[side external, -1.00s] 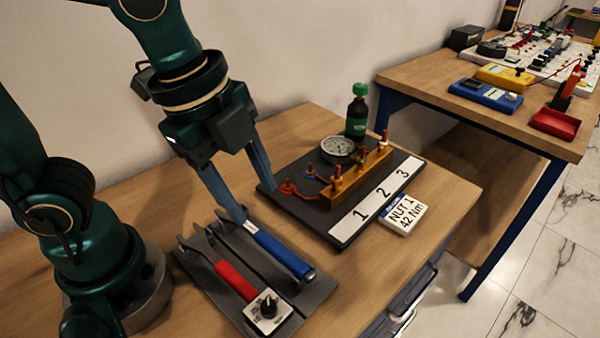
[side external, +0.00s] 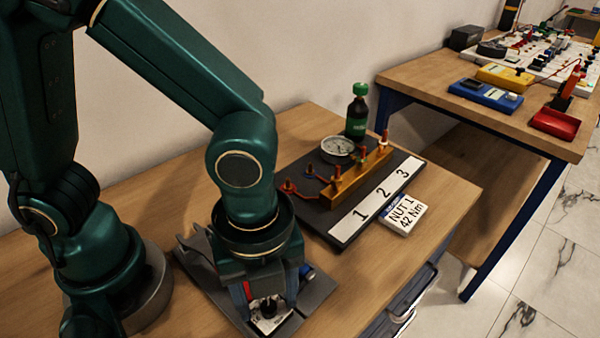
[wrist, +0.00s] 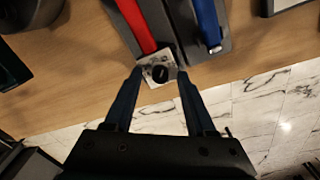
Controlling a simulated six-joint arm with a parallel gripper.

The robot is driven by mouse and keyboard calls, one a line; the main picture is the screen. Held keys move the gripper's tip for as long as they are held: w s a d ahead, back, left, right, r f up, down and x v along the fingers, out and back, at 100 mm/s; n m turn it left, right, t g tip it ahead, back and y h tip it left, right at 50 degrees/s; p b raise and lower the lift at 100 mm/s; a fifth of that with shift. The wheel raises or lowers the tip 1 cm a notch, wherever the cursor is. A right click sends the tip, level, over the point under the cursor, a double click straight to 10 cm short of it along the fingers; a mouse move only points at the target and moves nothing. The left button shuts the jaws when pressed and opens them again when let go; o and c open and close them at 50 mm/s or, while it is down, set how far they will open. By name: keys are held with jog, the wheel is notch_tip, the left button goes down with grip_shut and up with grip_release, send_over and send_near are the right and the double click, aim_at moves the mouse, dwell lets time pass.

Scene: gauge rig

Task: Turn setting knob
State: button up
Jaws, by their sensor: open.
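The setting knob is a black round knob (wrist: 159,73) on a small white plate (wrist: 146,60) at the end of the red-handled wrench (wrist: 136,24). In the wrist view it lies between and just beyond the fingertips of my gripper (wrist: 159,70), which is open. In the side view the knob (side external: 268,304) shows low under my gripper (side external: 264,296), partly hidden by the fingers. I cannot tell whether the fingers touch it. The blue-handled wrench (wrist: 208,22) lies beside the red one on the dark tray (side external: 318,292).
A dark board (side external: 310,213) carries a gauge (side external: 337,148), a brass block (side external: 358,180) and number labels. A green-capped bottle (side external: 357,113) stands behind it. A card reading NUT 1, 42 Nm (side external: 403,213) lies at the right. The table edge is close to the knob.

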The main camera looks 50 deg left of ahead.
grip_shut()
jog(key=shift+n, duration=0.6)
jog(key=n, duration=1.6)
jog(key=shift+n, duration=0.4)
jog(key=n, duration=0.5)
jog(key=shift+n, duration=0.3)
